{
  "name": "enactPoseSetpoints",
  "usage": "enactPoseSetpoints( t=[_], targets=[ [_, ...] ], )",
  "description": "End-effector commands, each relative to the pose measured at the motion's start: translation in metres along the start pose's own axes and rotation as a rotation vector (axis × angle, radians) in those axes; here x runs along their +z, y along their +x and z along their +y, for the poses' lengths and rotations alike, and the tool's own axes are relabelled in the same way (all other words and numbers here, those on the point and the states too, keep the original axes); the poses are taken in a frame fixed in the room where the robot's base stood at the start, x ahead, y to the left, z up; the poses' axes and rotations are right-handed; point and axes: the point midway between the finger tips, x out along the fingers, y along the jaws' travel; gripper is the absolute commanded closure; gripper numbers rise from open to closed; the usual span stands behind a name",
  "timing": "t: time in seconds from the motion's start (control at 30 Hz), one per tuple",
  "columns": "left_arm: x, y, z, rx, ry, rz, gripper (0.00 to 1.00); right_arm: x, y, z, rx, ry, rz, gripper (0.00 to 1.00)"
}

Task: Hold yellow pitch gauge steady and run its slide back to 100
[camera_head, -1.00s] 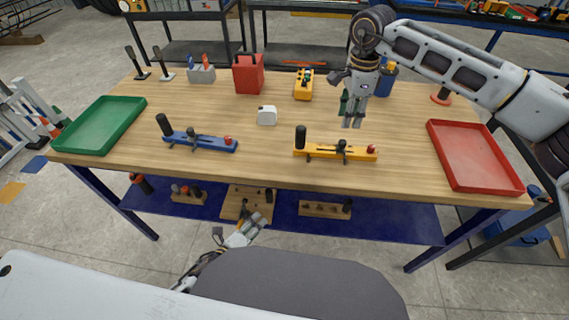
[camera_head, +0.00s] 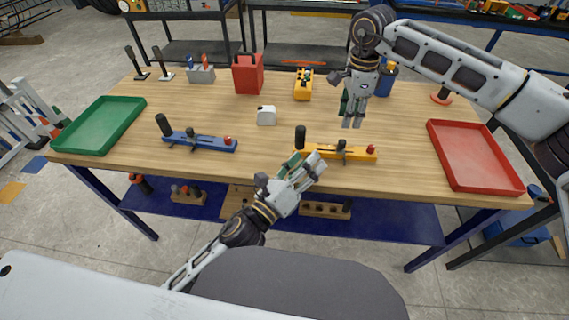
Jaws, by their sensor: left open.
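The yellow pitch gauge (camera_head: 360,154) lies on the near middle of the wooden table. It has a black upright handle (camera_head: 300,138) at its left end, a dark slide with a knob (camera_head: 341,147) near its middle and a red knob (camera_head: 371,149) at its right end. My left gripper (camera_head: 306,164) is open at the table's front edge, just in front of the gauge's left end, and partly covers it. I cannot tell whether they touch. My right gripper (camera_head: 351,122) hangs above the table behind the gauge, fingers pointing down, apparently empty with a small gap between its fingertips.
A similar blue gauge (camera_head: 205,142) lies to the left. A green tray (camera_head: 78,149) is at the left end and a red tray (camera_head: 449,158) at the right. A white block (camera_head: 267,116), a red container (camera_head: 248,86) and a yellow device (camera_head: 303,93) stand further back.

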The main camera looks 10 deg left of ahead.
Motion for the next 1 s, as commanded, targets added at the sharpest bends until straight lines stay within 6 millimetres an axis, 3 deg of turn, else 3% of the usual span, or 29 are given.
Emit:
enactPoseSetpoints(
  t=[0.17, 0.5, 0.7, 1.0],
  targets=[
    [0.005, 0.002, 0.01, 0.072, 0.206, -0.016, 0.46, 0.0, 0.0, 0.0, 0.0, 0.0, 0.0, 0.64],
    [0.008, -0.005, 0.053, 0.267, 0.58, 0.001, 0.46, 0.0, 0.0, 0.0, 0.0, 0.0, 0.0, 0.64],
    [0.01, -0.01, 0.068, 0.332, 0.697, 0.015, 0.46, 0.0, 0.0, 0.0, 0.0, 0.0, 0.0, 0.64],
    [0.01, -0.011, 0.071, 0.346, 0.723, 0.018, 0.46, 0.0, 0.0, 0.0, 0.0, 0.0, 0.0, 0.64]
  ],
)
